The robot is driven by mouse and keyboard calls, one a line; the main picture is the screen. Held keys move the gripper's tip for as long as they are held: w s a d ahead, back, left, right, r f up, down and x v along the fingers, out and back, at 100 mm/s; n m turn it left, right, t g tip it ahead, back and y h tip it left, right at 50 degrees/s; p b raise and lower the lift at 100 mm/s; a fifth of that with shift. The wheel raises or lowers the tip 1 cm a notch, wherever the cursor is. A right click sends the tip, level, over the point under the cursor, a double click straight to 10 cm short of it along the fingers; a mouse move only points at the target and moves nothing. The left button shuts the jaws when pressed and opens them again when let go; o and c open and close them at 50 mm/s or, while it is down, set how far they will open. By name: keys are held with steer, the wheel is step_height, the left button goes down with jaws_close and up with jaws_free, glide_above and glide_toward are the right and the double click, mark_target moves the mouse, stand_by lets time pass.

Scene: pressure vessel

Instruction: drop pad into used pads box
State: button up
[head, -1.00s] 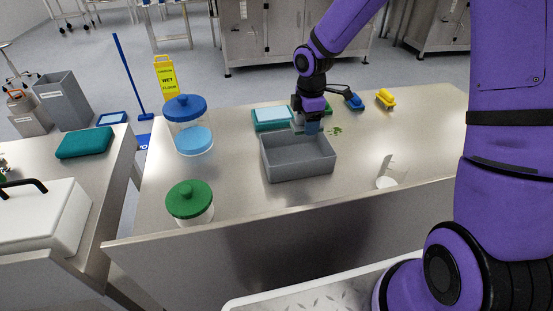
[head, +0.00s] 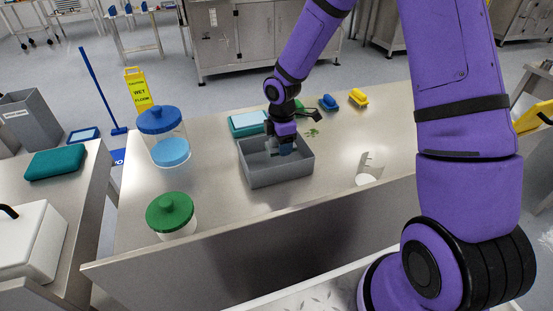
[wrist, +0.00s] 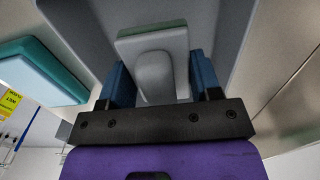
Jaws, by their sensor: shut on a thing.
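The used pads box is taken to be the open grey box (head: 277,176) on the steel table; no label is readable. In the wrist view its grey wall (wrist: 80,28) surrounds the pad. My gripper (head: 285,150) reaches down into the box's opening from above. In the wrist view my gripper (wrist: 160,72) has its blue fingers shut on the grey grip of a pad (wrist: 152,43), which is pale with a green edge. Most of the pad is hidden in the head view. I cannot tell whether it touches the box floor.
A teal tray with a light blue pad (head: 246,121) stands behind the box. A blue-lidded jar (head: 165,140) and a green-lidded jar (head: 172,213) stand to the left. Blue (head: 328,102) and yellow (head: 358,97) brushes lie behind. A clear scoop-like item (head: 369,170) is at the right.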

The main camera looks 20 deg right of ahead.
steer(key=o, duration=1)
steer(key=shift+r, duration=0.15)
step_height(320, 180, up, 11)
steer(key=shift+f, duration=0.2)
